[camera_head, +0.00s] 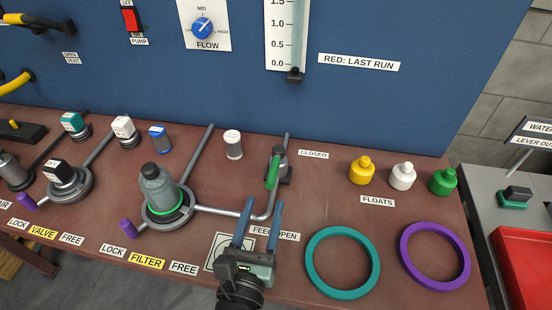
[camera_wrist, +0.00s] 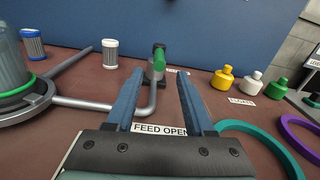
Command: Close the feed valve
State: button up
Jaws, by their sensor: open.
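The feed valve has a green lever handle (camera_head: 272,171) on a grey body at the end of a bent grey pipe (camera_head: 240,213). The handle points toward the front, toward the FEED OPEN label (camera_head: 275,232); the CLOSED label (camera_head: 313,154) lies to the right of the valve. In the wrist view the green handle (camera_wrist: 159,61) stands ahead, between and beyond my fingertips. My gripper (camera_head: 262,203) is open and empty, in front of the valve and apart from the handle. Its two blue fingers also show in the wrist view (camera_wrist: 158,85).
A grey filter housing (camera_head: 157,188) stands left on a ring. Teal (camera_head: 342,262) and purple (camera_head: 435,256) rings lie at right. Yellow (camera_head: 362,170), white (camera_head: 403,175) and green (camera_head: 443,181) floats stand behind them. A white cartridge (camera_head: 233,144) stands left of the valve. A blue panel rises behind.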

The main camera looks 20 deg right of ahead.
aim_at(276, 163)
jog(key=shift+s+f+n, duration=0.15)
jog(key=shift+f+n, duration=0.1)
jog(key=shift+n, duration=0.25)
jog(key=x, duration=1.2)
jog(key=shift+w+d, duration=0.2)
jog(key=shift+w, duration=0.15)
jog(key=shift+c, duration=0.2)
grip_shut()
dwell(0.4)
